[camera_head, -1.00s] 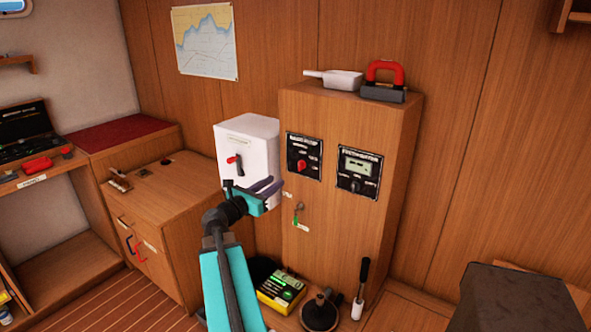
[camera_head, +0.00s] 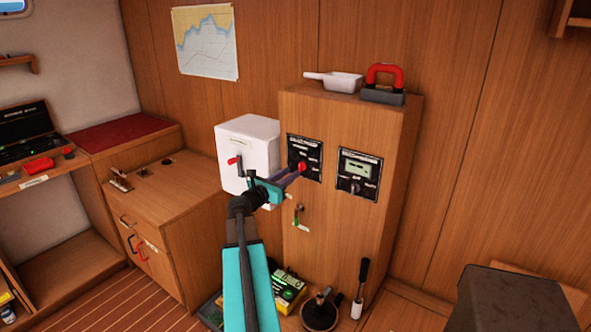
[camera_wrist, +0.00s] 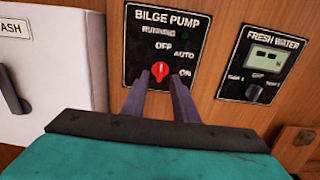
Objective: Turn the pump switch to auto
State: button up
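The bilge pump panel (camera_head: 311,150) is a black plate on the front of the wooden cabinet. Its red switch knob (camera_wrist: 160,72) stands roughly upright, toward the OFF label; AUTO is to its upper right and ON to its right. My gripper (camera_wrist: 160,84) is open in front of the panel, with one dark finger on each side just below the knob. Whether the fingers touch the knob cannot be told. In the head view the fingertips reach the red knob (camera_head: 303,167) from the lower left.
The fresh water panel (camera_head: 358,174) is just right of the pump panel. A small key-like fitting (camera_head: 297,215) is below. Open air lies in front of the cabinet.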

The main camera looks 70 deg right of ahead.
aim_at(300, 168)
jog(key=shift+p+x, duration=0.45)
jog(key=shift+x, duration=1.95)
grip_shut()
jog(key=shift+s+a, duration=0.1)
jog(key=shift+a, duration=0.1)
jog(key=shift+d, duration=0.15)
